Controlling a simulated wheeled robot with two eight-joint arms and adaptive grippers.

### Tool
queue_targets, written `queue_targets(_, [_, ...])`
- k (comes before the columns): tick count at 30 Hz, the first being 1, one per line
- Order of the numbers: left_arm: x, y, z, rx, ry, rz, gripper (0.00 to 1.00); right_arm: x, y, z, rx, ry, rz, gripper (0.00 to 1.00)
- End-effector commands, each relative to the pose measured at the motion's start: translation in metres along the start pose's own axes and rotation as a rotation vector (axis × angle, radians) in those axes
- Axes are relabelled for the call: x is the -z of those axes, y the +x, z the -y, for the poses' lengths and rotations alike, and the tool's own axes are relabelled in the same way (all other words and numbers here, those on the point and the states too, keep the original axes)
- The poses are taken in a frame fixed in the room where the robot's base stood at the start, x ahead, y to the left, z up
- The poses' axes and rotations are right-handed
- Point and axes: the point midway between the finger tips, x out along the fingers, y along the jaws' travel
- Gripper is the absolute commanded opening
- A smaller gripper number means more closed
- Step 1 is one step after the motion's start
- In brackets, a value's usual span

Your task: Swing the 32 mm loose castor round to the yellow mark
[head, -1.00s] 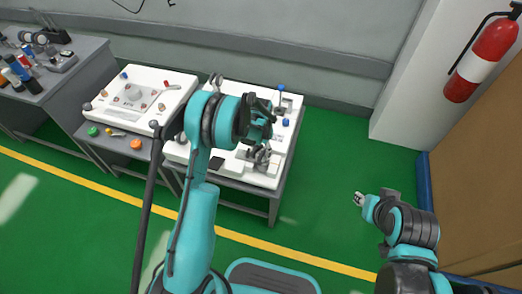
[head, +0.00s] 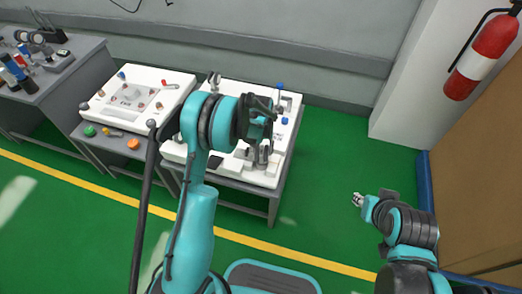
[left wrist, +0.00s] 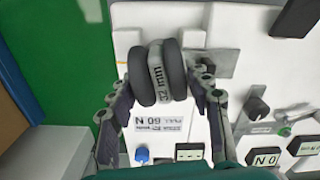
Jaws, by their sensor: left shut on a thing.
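The castor (left wrist: 158,72), with two dark wheels and a grey band marked "32 mm", sits between the fingers of my left gripper (left wrist: 160,88) in the left wrist view. The fingers are shut on it from both sides. In the head view my left gripper (head: 262,150) is at the front right of the right-hand white board, and the castor is too small and covered to make out.
Another white board (head: 172,80) stands to the left. A fire extinguisher (head: 485,60) hangs at right. Green floor right of the cart is clear.

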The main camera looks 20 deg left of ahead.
Motion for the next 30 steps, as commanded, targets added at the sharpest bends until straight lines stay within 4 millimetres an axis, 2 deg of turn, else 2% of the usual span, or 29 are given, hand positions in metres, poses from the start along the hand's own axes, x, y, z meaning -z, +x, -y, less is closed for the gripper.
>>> queue_targets(3, [-0.0001, 0.0014, -0.0018, 0.000, -0.145, 0.000, 0.08, -0.0032, 0.0044, 0.0000, 0.000, 0.000, 0.000, 0.33])
queue_targets(6, [-0.0001, 0.0008, -0.0025, 0.000, -0.209, 0.000, 0.08, -0.0036, 0.0049, 0.0000, 0.000, 0.000, 0.000, 0.33])
queue_targets(15, [0.0001, 0.0004, -0.0030, 0.000, -0.236, 0.000, 0.08, -0.0037, 0.0051, 0.0000, 0.000, 0.000, 0.000, 0.33])
queue_targets(24, [0.0021, 0.0001, -0.0069, 0.000, -0.600, 0.000, 0.08, -0.0049, 0.0067, 0.0000, 0.000, 0.000, 0.000, 0.33])
queue_targets(30, [0.0023, 0.0001, -0.0074, 0.000, -0.656, 0.000, 0.08, -0.0048, 0.0067, 0.0000, 0.000, 0.000, 0.000, 0.33])
